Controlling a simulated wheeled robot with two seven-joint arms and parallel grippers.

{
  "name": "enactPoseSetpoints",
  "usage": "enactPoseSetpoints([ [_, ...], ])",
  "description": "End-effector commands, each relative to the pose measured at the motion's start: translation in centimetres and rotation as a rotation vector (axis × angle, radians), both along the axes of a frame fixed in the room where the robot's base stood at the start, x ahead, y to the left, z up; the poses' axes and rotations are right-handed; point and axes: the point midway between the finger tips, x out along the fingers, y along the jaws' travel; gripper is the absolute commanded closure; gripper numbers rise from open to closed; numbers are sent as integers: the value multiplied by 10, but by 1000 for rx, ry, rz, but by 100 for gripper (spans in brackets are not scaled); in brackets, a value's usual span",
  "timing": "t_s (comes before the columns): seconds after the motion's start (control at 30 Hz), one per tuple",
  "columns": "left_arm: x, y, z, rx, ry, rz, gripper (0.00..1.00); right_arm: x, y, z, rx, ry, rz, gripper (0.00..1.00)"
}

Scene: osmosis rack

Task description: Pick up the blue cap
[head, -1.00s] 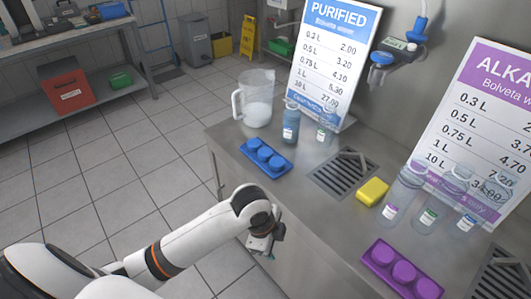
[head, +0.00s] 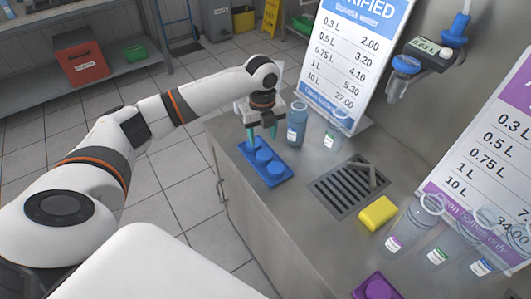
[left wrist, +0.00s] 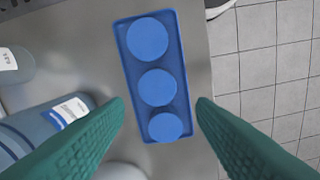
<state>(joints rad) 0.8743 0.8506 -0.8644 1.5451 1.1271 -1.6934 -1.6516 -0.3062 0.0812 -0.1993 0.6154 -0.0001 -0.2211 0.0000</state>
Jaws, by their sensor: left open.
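Three round blue caps sit in a row in a blue tray (head: 272,183) on the steel counter. In the head view I see the near cap (head: 275,168), the middle cap (head: 263,156) and the far cap, partly behind a finger. My left gripper (head: 262,134) is open and empty above the tray's far end, its green fingers pointing down. In the left wrist view the tray (left wrist: 176,64) lies between and beyond the fingers, with the caps at top (left wrist: 148,39), middle (left wrist: 157,87) and bottom (left wrist: 165,127). My right gripper is out of view.
A blue bottle (head: 297,124) and a clear bottle (head: 332,135) stand close right of the gripper. A drain grate (head: 345,187), a yellow sponge (head: 378,213) and several clear bottles are further right. The counter's left edge runs beside the tray.

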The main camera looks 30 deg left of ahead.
Motion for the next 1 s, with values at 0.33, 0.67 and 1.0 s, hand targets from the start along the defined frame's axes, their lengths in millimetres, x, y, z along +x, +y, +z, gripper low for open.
enactPoseSetpoints([
  [0.33,-1,-2,-34,-1,2,-1,49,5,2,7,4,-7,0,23],
  [0.67,-2,-3,-75,-1,-1,0,49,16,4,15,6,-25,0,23],
  [1.0,-2,-2,-77,0,-2,-1,67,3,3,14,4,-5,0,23],
])
